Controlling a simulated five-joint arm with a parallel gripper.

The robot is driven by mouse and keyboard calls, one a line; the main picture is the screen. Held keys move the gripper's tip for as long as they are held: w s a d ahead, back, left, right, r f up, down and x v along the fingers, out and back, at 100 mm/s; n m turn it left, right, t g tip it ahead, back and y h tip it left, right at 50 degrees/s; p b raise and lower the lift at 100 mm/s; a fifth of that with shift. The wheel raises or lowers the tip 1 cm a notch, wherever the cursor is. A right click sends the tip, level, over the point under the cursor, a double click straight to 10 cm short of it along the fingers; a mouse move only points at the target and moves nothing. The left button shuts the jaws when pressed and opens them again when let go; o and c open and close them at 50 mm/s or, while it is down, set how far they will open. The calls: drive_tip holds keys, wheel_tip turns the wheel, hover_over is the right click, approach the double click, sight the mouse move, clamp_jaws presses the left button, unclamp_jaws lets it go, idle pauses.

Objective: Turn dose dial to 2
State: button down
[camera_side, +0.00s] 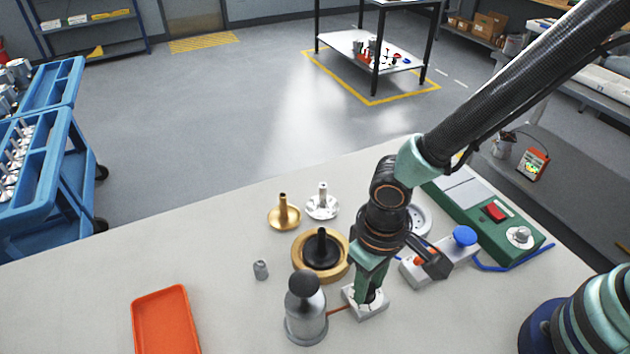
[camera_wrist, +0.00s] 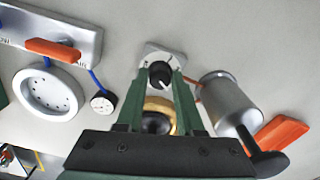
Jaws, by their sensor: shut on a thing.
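The dose dial is a black knob (camera_wrist: 159,75) with a pale pointer mark, set on a light square plate (camera_wrist: 152,51). In the side view the plate (camera_side: 372,313) sits on the bench at the front centre, beside the grey dispenser bottle (camera_side: 306,322) with its dark domed top. A thin reddish line runs between plate and bottle. My gripper (camera_side: 367,296) points down at the dial. In the wrist view its green fingers (camera_wrist: 160,78) are shut on the knob, one on each side. The numbers around the dial are too small to read, and the fingers hide part of the plate.
A brass ring with a black centre (camera_side: 334,273) stands close left of my gripper. A grey block with a blue knob (camera_side: 464,237) and a green box (camera_side: 512,242) are at right. A small grey cylinder (camera_side: 260,269) and an orange tray (camera_side: 165,322) are at left.

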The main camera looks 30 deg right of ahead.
drive_tip(key=n, duration=1.2)
drive_tip(key=shift+w, duration=0.1)
idle(0.4)
drive_tip(key=c, duration=0.5)
unclamp_jaws()
drive_tip(key=shift+c, duration=0.2)
wheel_tip(320, 180, up, 12)
drive_tip(key=shift+d+r, duration=0.1)
